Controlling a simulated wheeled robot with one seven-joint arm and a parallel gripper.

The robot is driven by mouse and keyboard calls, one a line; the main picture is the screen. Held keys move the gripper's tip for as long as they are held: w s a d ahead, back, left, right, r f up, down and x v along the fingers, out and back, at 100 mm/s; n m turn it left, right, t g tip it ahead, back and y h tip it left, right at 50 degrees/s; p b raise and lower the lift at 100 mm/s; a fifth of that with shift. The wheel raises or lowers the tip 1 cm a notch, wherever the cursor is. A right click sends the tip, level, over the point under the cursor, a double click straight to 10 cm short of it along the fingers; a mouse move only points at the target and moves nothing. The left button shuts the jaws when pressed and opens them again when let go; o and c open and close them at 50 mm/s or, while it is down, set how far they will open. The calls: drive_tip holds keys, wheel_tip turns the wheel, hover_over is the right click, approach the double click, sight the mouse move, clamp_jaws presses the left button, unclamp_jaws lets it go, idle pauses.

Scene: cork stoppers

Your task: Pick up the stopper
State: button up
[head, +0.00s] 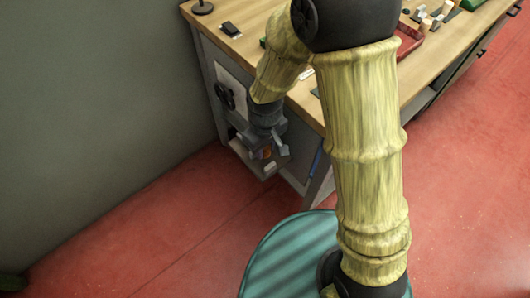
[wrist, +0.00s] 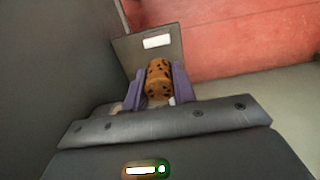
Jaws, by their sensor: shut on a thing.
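The stopper (wrist: 158,78) is a brown cork cylinder with dark flecks. In the wrist view it stands between the two purple-grey fingers of my gripper (wrist: 160,80), which is shut on it. The fingers touch it on its left and right sides, and its top shows clear between them. In the head view my gripper (head: 268,150) is low at the end side of the workbench, by an open shelf. The stopper shows there only as a small orange patch (head: 266,154), partly hidden by the gripper.
The wooden workbench (head: 230,48) carries a dark box (head: 230,29), a red tray (head: 410,40) and several small items at the back right. A low shelf (head: 243,157) with a light label stands around my gripper. A grey wall is at left; the red floor (head: 130,225) is open.

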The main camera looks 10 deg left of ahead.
wheel_tip(320, 180, up, 3)
drive_tip(key=shift+f, duration=0.15)
idle(0.8)
